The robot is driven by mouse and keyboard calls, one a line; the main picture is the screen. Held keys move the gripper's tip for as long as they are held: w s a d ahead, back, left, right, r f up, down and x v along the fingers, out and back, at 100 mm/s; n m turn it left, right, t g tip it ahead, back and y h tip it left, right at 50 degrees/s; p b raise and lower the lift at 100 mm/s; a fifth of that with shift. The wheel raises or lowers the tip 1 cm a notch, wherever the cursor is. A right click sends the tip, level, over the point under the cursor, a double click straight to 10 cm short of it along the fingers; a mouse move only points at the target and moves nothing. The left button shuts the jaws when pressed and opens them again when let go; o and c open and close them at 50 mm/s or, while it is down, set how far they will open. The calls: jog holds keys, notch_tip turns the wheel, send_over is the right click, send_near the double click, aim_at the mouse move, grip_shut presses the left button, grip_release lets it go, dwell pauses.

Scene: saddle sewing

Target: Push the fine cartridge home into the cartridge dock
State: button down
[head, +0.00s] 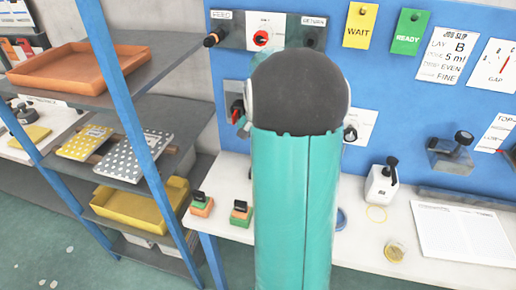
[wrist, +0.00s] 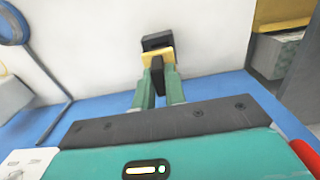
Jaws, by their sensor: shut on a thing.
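In the wrist view my gripper (wrist: 158,78) is shut on the dark grip of a small cartridge (wrist: 157,54) with a yellow body, which I take to be the fine cartridge. A black block (wrist: 157,42) lies against the yellow part's far side, over the white bench surface. It may be the cartridge dock, but I cannot tell, nor how deep the cartridge sits in it. In the head view my teal arm hides my gripper and the held cartridge.
Two orange-and-green blocks with black grips, one at the left (head: 201,205) and one beside it (head: 241,214), stand on the bench. A blue-framed shelf with an orange tray (head: 85,66) is at left. A white dispenser (head: 381,185) and paper sheet (head: 462,232) are at right.

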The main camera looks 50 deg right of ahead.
jog(key=shift+f, duration=2)
dwell(0.3)
jog(key=c, duration=1.4)
grip_release()
jog(key=shift+o, duration=0.2)
jog(key=shift+r, duration=0.1)
notch_tip(320, 180, up, 7)
jog(key=shift+r, duration=0.15)
